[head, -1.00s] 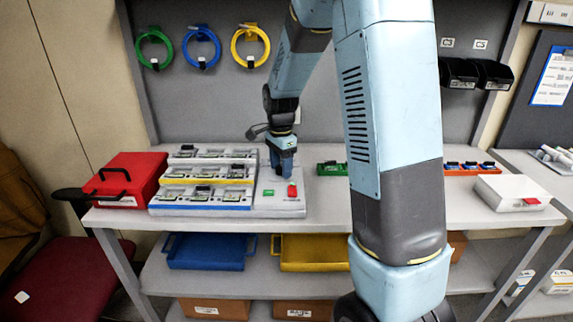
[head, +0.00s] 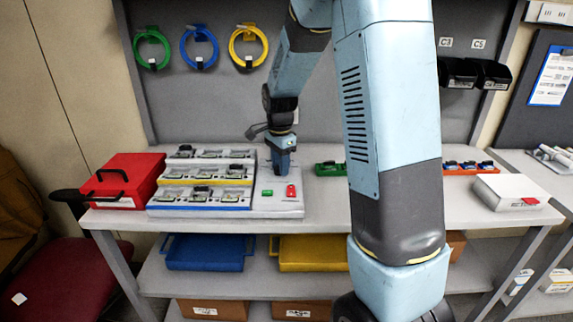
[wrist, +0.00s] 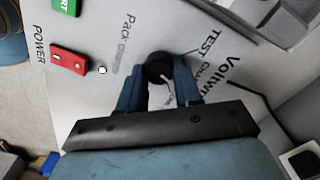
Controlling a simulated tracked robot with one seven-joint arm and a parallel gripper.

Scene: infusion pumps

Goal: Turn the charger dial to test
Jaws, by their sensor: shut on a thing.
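The charger dial (wrist: 157,68) is a round black knob on the pale charger panel, seen in the wrist view. My gripper (wrist: 158,78) is shut on it, with one blue finger on each side. The printed word TEST (wrist: 210,43) is to the right of the dial, with a partly hidden label starting "CHA" below it. Pale marking shows between the fingers, but I cannot tell where the dial points. In the head view my gripper (head: 283,172) is down at the charger's panel (head: 268,208), and the dial is hidden behind it.
A red POWER switch (wrist: 68,59), a small white light (wrist: 102,70) and a green START button (wrist: 67,5) sit left of the dial. Tiered battery bays (head: 205,180) and a red case (head: 125,180) stand further left. A white box (head: 510,191) stands at right.

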